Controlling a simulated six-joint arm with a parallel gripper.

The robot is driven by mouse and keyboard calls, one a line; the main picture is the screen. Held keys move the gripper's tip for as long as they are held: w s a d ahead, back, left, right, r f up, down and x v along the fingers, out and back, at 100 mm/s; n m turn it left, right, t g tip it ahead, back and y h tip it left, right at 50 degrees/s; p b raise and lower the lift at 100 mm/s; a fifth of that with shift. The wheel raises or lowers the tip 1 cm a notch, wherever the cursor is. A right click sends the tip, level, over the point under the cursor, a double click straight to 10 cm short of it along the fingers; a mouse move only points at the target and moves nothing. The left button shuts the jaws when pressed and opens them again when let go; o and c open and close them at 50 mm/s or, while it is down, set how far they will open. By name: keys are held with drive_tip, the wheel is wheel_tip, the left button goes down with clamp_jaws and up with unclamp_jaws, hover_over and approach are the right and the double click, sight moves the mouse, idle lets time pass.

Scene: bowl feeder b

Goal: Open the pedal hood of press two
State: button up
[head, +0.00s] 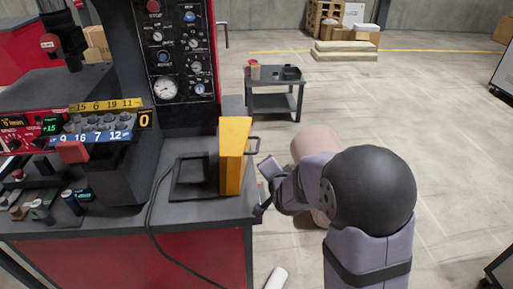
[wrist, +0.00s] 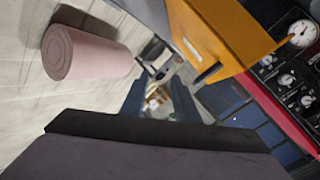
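The yellow pedal hood (head: 236,157) stands upright on the right end of the grey bench, beside a flat dark base (head: 188,178).
The press panel with gauges (head: 183,55) rises behind the hood. Red control boxes (head: 72,152) fill the bench's left. A black cable (head: 152,215) hangs over the front. A pink cylinder (wrist: 85,52) is on the floor. A small cart (head: 275,95) stands farther back; floor around it is clear.

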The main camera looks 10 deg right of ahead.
sight(257, 138)
drive_tip(key=shift+w+a+r+m+t+b, duration=0.2)
drive_tip(key=shift+w+a+r+m+t, duration=0.5)
drive_tip(key=shift+w, duration=1.35)
drive_tip(key=shift+w+a+r+m+t+b, duration=0.2)
drive_tip(key=shift+w+a+m+t, duration=0.2)
drive_tip(key=shift+w+m+t, duration=1.15)
drive_tip(key=shift+w+a+r+m+t+b, duration=0.2)
drive_tip(key=shift+w+a+r+m+t, duration=0.25)
drive_tip(key=shift+w, duration=2.05)
drive_tip(key=shift+a, duration=0.1)
drive_tip(key=shift+c, duration=0.7)
drive_tip(key=shift+f, duration=0.1)
clamp_jaws()
